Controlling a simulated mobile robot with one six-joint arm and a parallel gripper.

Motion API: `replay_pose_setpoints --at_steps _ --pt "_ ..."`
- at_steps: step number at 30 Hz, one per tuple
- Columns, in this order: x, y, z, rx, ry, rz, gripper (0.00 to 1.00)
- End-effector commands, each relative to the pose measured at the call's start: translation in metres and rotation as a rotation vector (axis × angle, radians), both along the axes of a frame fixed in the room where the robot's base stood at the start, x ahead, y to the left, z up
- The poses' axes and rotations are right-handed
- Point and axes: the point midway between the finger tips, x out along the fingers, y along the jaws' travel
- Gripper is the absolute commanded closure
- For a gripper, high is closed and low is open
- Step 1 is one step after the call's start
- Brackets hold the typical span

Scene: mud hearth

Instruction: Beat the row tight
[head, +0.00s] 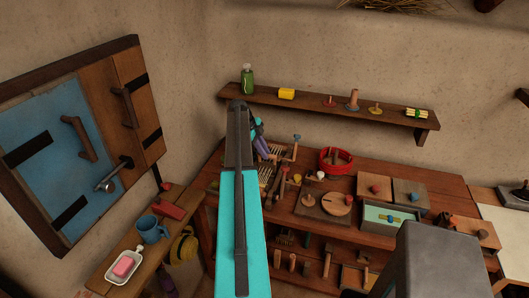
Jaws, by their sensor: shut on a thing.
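My teal and dark arm rises through the middle of the head view and hides part of the bench. My gripper (261,146), small and purple below a teal wrist part, shows just right of the arm, low over the back left of the bench. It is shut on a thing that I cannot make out. A small wooden frame with pale, comb-like strands (284,153) is right beside it, with a blue knob at its right. More pale strands (265,175) show in front. I cannot tell which strands hold the row, or whether the gripper touches them.
A wall shelf (310,105) runs above. A blue mug (151,230) and a soap dish (113,278) stand on a left bench.

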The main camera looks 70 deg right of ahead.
Motion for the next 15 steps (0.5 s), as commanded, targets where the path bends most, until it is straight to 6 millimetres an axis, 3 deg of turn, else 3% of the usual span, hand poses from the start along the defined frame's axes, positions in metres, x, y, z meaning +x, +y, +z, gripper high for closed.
replay_pose_setpoints --at_steps 15 --pt "-0.004 0.050 -0.002 -0.001 0.001 0.001 1.00"
